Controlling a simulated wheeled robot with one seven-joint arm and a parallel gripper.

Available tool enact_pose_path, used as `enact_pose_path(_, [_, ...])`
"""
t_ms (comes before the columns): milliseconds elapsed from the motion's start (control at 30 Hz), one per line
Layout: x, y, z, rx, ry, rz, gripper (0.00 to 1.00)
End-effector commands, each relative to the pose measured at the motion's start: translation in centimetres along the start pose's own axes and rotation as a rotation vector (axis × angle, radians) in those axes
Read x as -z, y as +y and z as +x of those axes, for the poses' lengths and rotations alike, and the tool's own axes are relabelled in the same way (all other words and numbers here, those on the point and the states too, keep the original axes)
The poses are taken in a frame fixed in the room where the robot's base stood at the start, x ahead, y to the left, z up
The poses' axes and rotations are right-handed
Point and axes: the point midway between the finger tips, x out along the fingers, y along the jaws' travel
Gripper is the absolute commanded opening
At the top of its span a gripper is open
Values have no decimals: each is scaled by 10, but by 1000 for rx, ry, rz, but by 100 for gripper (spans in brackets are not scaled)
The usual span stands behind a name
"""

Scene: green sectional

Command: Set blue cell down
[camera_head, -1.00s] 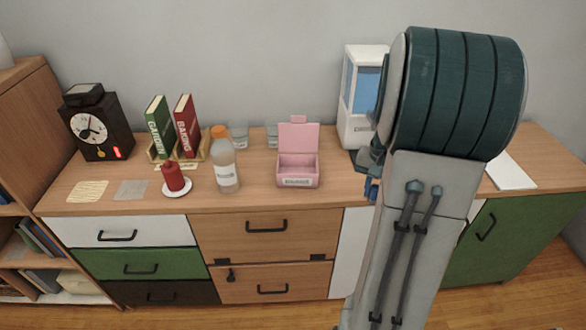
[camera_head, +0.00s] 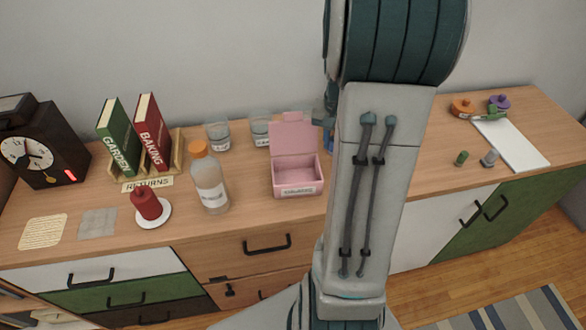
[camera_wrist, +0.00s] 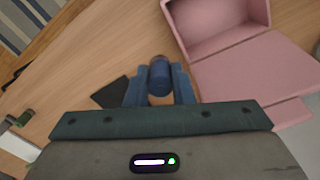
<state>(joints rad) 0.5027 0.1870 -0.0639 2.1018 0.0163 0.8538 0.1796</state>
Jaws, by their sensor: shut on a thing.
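The blue cell (camera_wrist: 160,76) is a short blue cylinder with a dark end, seen in the wrist view. My gripper (camera_wrist: 160,88) is shut on it, with one blue finger on each side. The wood counter (camera_wrist: 75,62) lies beneath; I cannot tell whether the cell touches it. An open pink box (camera_head: 297,178) with a label on its front stands on the counter. It also shows in the wrist view (camera_wrist: 222,52), just right of the gripper and apart from it.
A dark flat patch (camera_wrist: 112,93) lies left of the fingers. A green cell (camera_head: 461,158) and a grey piece (camera_head: 489,158) stand at right, near a white sheet (camera_head: 512,145).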

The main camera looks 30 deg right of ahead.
Motion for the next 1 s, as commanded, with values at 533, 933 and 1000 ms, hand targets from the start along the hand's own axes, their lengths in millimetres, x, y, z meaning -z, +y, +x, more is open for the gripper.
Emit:
enact_pose_path(533, [-41,-83,56,0,0,-1,0])
enact_pose_path(933, [-41,-83,96,0,0,-1,0])
enact_pose_path(1000, [-41,-83,96,0,1,-1,0])
